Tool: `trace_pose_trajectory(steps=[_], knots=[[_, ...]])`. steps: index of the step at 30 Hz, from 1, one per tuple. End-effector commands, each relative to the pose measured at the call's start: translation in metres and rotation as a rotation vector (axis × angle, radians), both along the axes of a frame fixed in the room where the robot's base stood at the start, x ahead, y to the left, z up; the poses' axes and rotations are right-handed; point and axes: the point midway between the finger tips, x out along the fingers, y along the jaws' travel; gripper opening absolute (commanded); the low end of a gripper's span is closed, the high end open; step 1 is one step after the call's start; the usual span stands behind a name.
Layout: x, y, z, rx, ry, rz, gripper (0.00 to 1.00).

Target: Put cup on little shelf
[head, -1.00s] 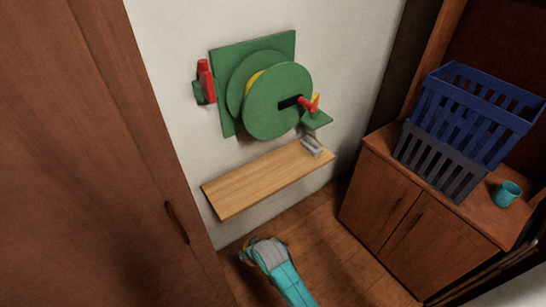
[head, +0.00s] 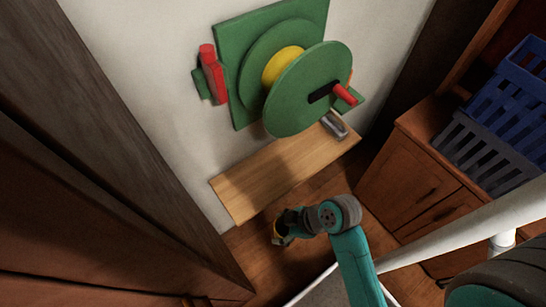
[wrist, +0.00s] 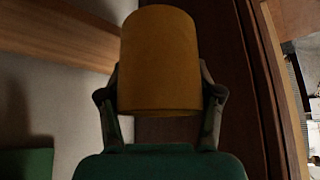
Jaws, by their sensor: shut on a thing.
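The cup (wrist: 158,60) is yellow-orange and fills the upper middle of the wrist view. My gripper (wrist: 160,92) is shut on it, one finger on each side. In the head view my gripper (head: 287,226) is small and dark, and only a sliver of the cup (head: 278,239) shows there. The little shelf (head: 270,175) is a light wooden board on the white wall. My gripper and the cup appear in front of its near edge, apart from it. A wooden board, likely this shelf, shows at upper left in the wrist view (wrist: 60,30).
A green hose reel (head: 300,90) with a red handle overhangs the shelf. A small grey metal item (head: 335,125) lies at the shelf's right end. A dark wooden door stands left. A cabinet (head: 415,170) with blue and grey baskets (head: 490,150) stands right.

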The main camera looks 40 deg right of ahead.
Motion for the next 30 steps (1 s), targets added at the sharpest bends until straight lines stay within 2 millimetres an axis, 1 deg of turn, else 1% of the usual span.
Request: trace_pose_trajectory(steps=[2,5,21,30], knots=[[0.008,0.001,0.001,-0.001,-0.001,0.011,0.3],[0.028,0.001,0.002,-0.002,-0.004,0.012,0.3],[0.141,0.001,0.001,-0.002,-0.002,0.008,0.3],[0.194,0.001,0.001,-0.002,-0.001,0.007,0.3]])
